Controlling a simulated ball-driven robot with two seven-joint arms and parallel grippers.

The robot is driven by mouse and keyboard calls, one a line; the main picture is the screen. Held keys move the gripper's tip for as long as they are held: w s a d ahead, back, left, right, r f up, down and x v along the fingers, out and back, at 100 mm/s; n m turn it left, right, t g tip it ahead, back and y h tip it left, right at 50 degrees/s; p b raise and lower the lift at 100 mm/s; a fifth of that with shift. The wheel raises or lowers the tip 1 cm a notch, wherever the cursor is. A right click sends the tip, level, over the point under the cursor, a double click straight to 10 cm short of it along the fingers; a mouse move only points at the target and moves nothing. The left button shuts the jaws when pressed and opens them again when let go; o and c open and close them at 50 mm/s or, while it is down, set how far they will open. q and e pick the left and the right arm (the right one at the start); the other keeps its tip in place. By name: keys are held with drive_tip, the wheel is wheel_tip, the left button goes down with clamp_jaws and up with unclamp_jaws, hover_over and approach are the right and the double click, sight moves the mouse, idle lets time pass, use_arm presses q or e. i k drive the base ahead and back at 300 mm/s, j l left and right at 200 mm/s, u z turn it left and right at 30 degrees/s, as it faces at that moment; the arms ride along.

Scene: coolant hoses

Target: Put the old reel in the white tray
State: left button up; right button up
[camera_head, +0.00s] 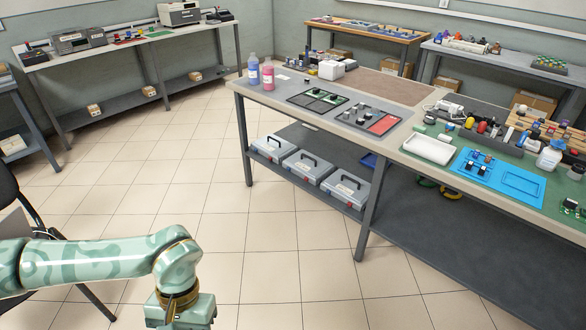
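A shallow white tray (430,148) lies empty on the green mat of the long bench at the right. I cannot make out the old reel for certain; many small items on the bench are too small to tell. My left arm comes in from the left, and its wrist end with the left gripper (180,312) hangs at the bottom edge, over the floor and far from the tray. Its fingertips are cut off by the frame. My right gripper is not in view.
A blue tray (498,178) with small black parts lies beside the white tray. A dark bin row (485,136) stands behind it. Grey toolboxes (308,168) sit on the lower shelf. A black chair (22,215) is at the left. Tiled floor (270,240) before the bench is clear.

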sight(429, 149)
drive_tip(key=i+l+z, duration=0.2)
drive_tip(key=i+l, duration=0.4)
drive_tip(key=i+l+z, duration=0.25)
drive_tip(key=i+l, duration=0.35)
drive_tip(key=i+l+z, duration=0.2)
drive_tip(key=i+l, duration=0.2)
drive_tip(key=i, duration=0.3)
